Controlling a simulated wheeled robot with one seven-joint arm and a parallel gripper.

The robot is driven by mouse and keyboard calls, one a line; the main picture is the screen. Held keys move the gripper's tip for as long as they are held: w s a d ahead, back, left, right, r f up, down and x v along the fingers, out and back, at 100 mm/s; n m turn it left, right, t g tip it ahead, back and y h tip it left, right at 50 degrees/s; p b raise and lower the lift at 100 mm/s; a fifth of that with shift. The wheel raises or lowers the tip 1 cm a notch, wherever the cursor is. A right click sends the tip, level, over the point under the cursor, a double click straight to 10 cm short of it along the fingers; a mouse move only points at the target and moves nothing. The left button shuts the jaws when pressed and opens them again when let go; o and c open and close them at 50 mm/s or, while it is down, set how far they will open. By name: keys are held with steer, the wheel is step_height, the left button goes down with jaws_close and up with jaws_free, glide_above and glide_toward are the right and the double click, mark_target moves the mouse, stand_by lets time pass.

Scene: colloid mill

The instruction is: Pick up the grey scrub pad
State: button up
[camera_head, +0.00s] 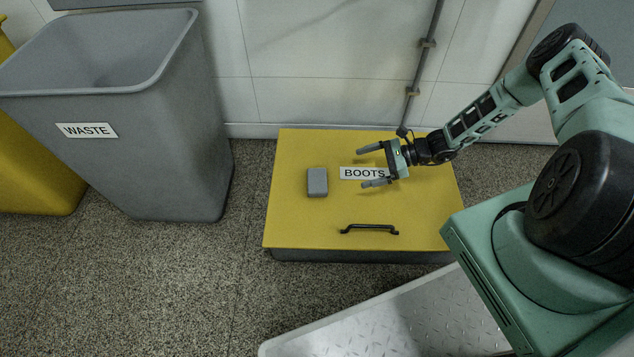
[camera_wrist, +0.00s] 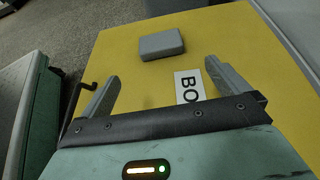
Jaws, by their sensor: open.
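The grey scrub pad (camera_head: 317,182) is a small rounded block lying on the yellow lid of the box marked BOOTS (camera_head: 290,226). In the wrist view the pad (camera_wrist: 161,44) lies ahead of the fingers, a little left of the middle of the picture. My gripper (camera_head: 367,167) is open and empty above the lid, to the right of the pad and over the BOOTS label. Its two fingers point toward the pad, and a gap separates them from it. In the wrist view both fingertips of my gripper (camera_wrist: 158,70) show, spread apart, with nothing between them.
A black handle (camera_head: 369,230) stands up from the lid's front part. A tall grey WASTE bin (camera_head: 150,165) stands to the left, with speckled floor between. A tiled wall with a pipe (camera_head: 425,60) is behind the box. A metal tread plate (camera_head: 400,315) lies in front.

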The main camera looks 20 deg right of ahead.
steer(key=b, duration=0.5)
glide_toward(316, 179)
steer(key=x, duration=0.4)
steer(key=shift+a+f, duration=0.2)
steer(key=shift+f, duration=0.3)
steer(key=b+x, duration=0.3)
steer(key=x, duration=0.2)
steer(key=shift+a+r, duration=0.15)
steer(key=shift+w+a, duration=0.2)
steer(key=shift+a, duration=0.3)
steer(key=c, duration=0.8)
